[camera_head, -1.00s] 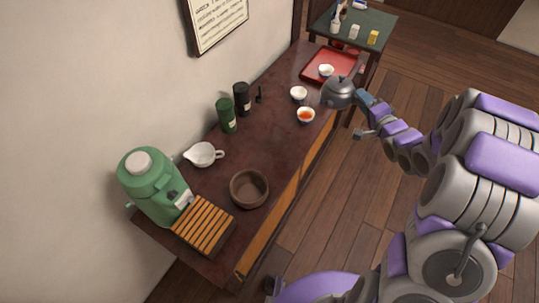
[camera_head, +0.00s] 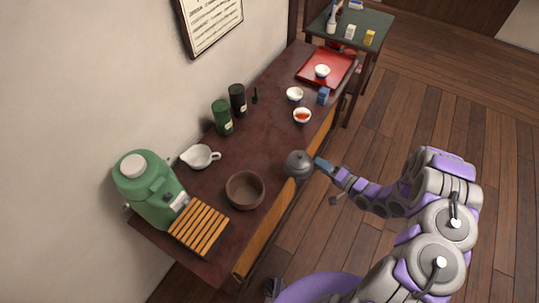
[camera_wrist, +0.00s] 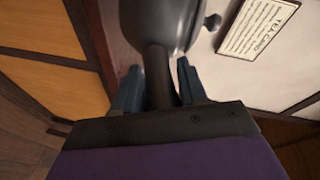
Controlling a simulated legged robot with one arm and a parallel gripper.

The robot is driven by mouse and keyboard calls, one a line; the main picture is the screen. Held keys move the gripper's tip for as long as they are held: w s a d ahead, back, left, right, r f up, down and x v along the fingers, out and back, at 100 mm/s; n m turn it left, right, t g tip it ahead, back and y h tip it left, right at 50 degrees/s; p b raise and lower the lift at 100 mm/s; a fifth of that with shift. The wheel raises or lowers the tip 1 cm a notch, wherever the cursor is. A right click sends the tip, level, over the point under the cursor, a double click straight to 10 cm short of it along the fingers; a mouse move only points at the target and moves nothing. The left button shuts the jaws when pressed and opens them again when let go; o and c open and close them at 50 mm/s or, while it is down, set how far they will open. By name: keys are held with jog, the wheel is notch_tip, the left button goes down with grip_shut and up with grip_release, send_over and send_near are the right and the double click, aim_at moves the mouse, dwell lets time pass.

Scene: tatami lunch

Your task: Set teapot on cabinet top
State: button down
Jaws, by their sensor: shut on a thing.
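The dark grey teapot (camera_head: 298,164) is at the front edge of the long dark cabinet top (camera_head: 262,140), right of the brown bowl in the head view. I cannot tell whether it touches the surface or hangs just above it. My gripper (camera_head: 319,164) is on the teapot's right side, over the front edge. In the wrist view the blue fingers of my gripper (camera_wrist: 158,88) are shut around the teapot's dark handle (camera_wrist: 157,64). The teapot's body (camera_wrist: 160,18) fills the top middle there, partly cut off.
A brown bowl (camera_head: 245,190), white pitcher (camera_head: 200,157), green dispenser (camera_head: 146,190) and slatted wooden stand (camera_head: 199,228) are nearby. Green (camera_head: 222,118) and black (camera_head: 237,100) canisters stand by the wall. Cups, a blue block (camera_head: 323,96) and a red tray (camera_head: 343,68) are farther back. The middle is bare.

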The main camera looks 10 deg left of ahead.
aim_at(312, 163)
jog(key=a, duration=0.1)
jog(key=w+a, duration=0.1)
jog(key=a+f, duration=0.1)
jog(key=a, duration=0.1)
jog(key=shift+w, duration=0.15)
jog(key=b+x, duration=0.1)
jog(key=x, duration=0.5)
jog(key=b+x, duration=0.1)
jog(key=x, duration=0.5)
jog(key=shift+w+d+r, duration=0.2)
jog(key=shift+w+d, duration=0.05)
jog(key=shift+w, duration=0.05)
jog(key=f, duration=0.2)
jog(key=f+b, duration=0.1)
jog(key=shift+w+a+f, duration=0.2)
jog(key=shift+a+f, duration=0.2)
jog(key=shift+d+r, duration=0.1)
jog(key=c, duration=0.6)
grip_release()
jog(key=p+v, duration=0.1)
jog(key=v, duration=1.1)
jog(key=shift+w+d+r+p, duration=0.1)
jog(key=shift+d+p, duration=0.05)
jog(key=shift+p, duration=0.25)
